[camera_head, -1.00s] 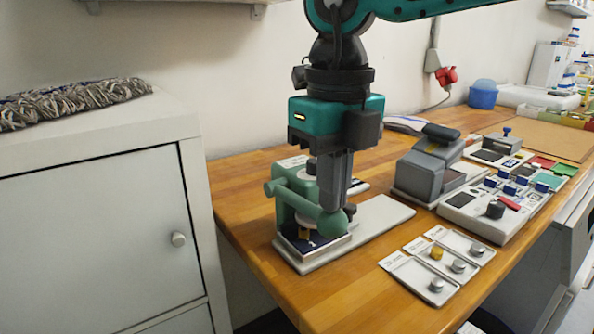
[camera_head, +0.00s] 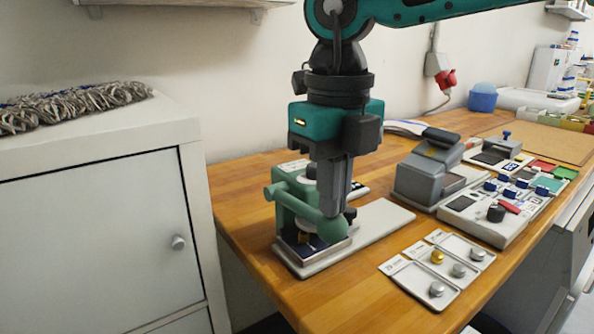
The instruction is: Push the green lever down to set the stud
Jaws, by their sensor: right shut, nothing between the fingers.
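The green press (camera_head: 284,212) stands on a pale base plate (camera_head: 385,222) at the near left of the wooden bench. Its green lever slants down toward the front right and ends in a round knob (camera_head: 331,230). My right gripper (camera_head: 334,212) is shut and empty, pointing straight down. Its fingertips are at the top of the knob and appear to touch it. A dark blue piece (camera_head: 296,247) lies under the press head; the gripper and lever hide part of the head, and the stud cannot be made out. My left gripper is not in view.
Small trays with metal and brass studs (camera_head: 437,285) lie to the front right. A grey device (camera_head: 428,172) and a control panel (camera_head: 497,213) stand to the right. A white cabinet (camera_head: 100,215) stands at the left, and the wall is behind.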

